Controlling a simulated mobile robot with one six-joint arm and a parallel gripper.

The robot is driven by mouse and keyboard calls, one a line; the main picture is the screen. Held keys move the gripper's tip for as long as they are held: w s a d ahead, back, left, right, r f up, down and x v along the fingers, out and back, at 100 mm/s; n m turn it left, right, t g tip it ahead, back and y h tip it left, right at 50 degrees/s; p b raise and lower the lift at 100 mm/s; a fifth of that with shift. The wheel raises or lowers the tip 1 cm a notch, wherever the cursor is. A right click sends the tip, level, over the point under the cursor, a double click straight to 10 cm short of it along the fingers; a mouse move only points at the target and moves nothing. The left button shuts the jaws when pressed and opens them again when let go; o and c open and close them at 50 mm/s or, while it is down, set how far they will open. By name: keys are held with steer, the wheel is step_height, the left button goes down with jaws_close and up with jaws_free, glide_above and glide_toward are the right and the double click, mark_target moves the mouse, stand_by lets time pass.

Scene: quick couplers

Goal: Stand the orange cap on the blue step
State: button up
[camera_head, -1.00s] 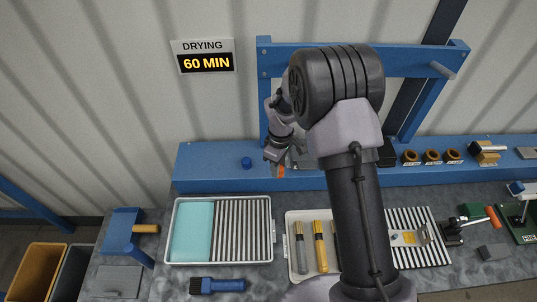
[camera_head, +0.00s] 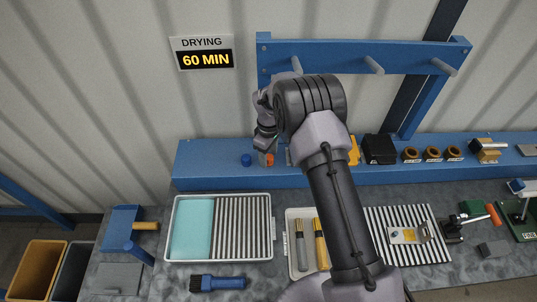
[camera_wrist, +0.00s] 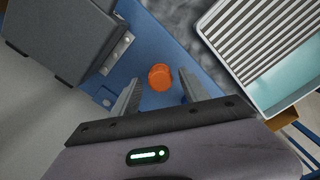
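My gripper (camera_wrist: 158,80) is open and holds nothing. In the head view my gripper (camera_head: 265,147) is just above and behind the orange cap, and my wrist partly hides its fingers.
A grey box (camera_wrist: 65,35) stands on the step near my gripper in the wrist view. A tray with a teal pad and a ribbed mat (camera_head: 270,238) lies in front. A black block (camera_head: 379,149) and brown rings (camera_head: 432,156) are farther right on the step. A blue frame with pegs (camera_head: 340,55) rises behind.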

mark_target(269, 157)
steer(key=shift+r, duration=0.1)
step_height(269, 157, up, 12)
steer(key=p, duration=0.1)
steer(key=shift+r, duration=0.15)
steer(key=shift+s, duration=0.1)
stand_by(0.4)
